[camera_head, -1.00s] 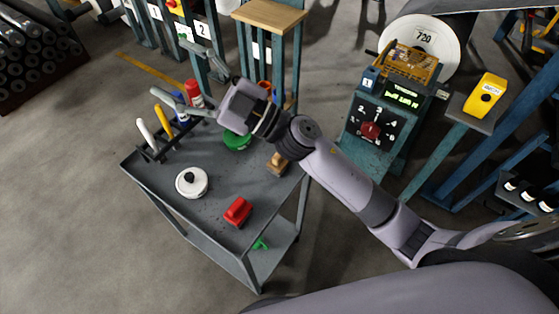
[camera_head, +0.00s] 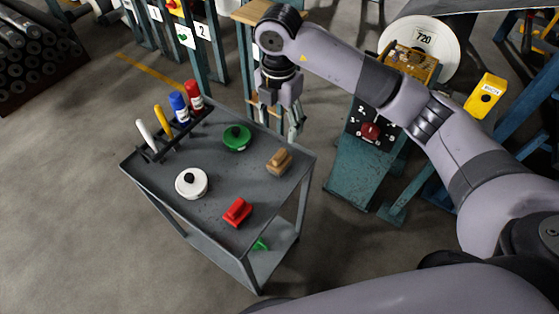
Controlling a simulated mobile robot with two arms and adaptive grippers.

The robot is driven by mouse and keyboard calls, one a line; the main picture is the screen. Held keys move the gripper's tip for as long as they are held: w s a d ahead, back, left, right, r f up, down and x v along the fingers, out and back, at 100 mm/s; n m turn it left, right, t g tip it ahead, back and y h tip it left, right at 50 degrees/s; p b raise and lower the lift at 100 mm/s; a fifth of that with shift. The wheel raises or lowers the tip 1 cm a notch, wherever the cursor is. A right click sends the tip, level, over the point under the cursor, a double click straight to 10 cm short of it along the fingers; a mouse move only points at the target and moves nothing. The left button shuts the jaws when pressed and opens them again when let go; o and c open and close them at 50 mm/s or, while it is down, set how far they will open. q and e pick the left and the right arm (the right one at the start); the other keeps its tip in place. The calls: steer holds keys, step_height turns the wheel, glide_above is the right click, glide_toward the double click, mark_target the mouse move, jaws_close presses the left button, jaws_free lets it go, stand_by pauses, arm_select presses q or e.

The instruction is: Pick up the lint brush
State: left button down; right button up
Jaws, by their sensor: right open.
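A brown, wooden-looking block brush (camera_head: 279,161) lies near the right edge of the grey cart top (camera_head: 222,200). A red block-shaped item (camera_head: 237,212) with a raised grip lies nearer the cart's front corner. I cannot tell for certain which of the two is the lint brush. My right gripper (camera_head: 279,124) points down over the cart's back right edge, behind the brown brush and apart from it. It is open with nothing between its fingers. My left gripper is not in view.
A white round lidded item (camera_head: 191,183) and a green one (camera_head: 237,138) sit on the cart. A rack at its left edge holds white and yellow handles (camera_head: 163,121) and blue and red bottles (camera_head: 193,93). A teal control stand (camera_head: 357,170) stands to the right.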

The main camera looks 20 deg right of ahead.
mark_target(280, 154)
step_height(280, 154, down, 10)
steer(key=shift+f+p, duration=0.2)
steer(key=shift+p, duration=0.5)
steer(key=shift+w+d+f+p, duration=0.15)
steer(key=shift+f+p, duration=0.4)
steer(key=shift+f, duration=2.15)
steer(key=shift+c, duration=0.2)
steer(key=c, duration=1.3)
steer(key=shift+r, duration=0.15)
step_height(280, 154, up, 20)
steer(key=shift+f+b, duration=0.1)
steer(key=shift+b, duration=0.95)
